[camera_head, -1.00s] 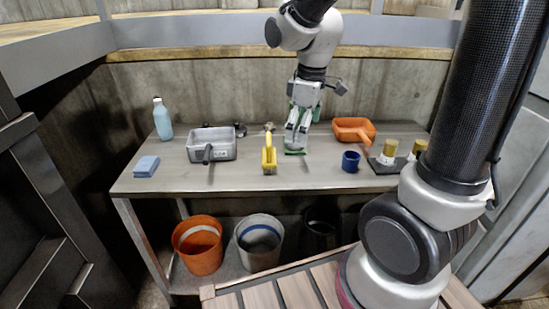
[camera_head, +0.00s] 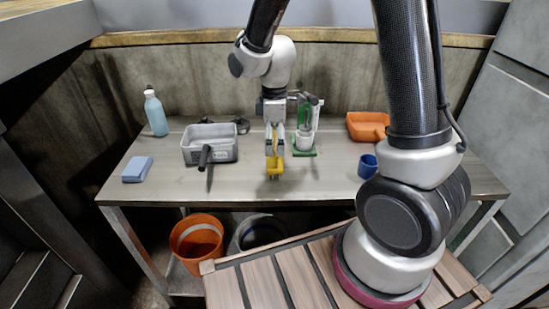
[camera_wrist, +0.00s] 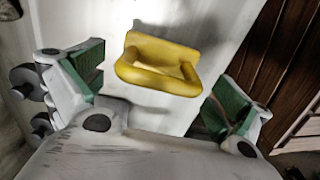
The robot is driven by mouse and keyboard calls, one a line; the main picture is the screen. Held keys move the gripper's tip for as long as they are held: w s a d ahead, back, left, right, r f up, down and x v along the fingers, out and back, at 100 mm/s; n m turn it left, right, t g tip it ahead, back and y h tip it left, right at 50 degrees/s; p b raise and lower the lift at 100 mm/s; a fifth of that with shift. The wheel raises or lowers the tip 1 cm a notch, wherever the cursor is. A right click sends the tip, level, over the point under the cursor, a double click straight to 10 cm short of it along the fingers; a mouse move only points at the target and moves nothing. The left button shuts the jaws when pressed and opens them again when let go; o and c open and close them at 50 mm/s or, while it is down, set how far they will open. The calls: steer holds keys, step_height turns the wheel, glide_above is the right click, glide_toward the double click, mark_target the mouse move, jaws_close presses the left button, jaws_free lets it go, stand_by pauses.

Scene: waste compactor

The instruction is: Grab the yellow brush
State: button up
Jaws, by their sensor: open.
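The yellow brush (camera_head: 274,168) is on the metal table, near the middle, partly hidden by my gripper in the head view. My gripper (camera_head: 274,148) points down over it. In the wrist view, my gripper (camera_wrist: 158,78) is open, with green pads on both fingers. The yellow brush (camera_wrist: 155,66) shows between and just beyond the fingertips, with visible space to each finger. I cannot tell the exact height of the fingers above it.
A green and white object (camera_head: 304,142) stands close to the right of my gripper. A blue cup (camera_head: 367,167), orange container (camera_head: 367,121), blue sponge (camera_head: 137,169) and blue bottle (camera_head: 155,115) are farther away. Buckets stand below.

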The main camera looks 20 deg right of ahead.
mark_target(274, 164)
step_height(274, 164, down, 4)
steer(key=shift+f, duration=0.1)
steer(key=c, duration=1)
steer(key=shift+o, duration=0.2)
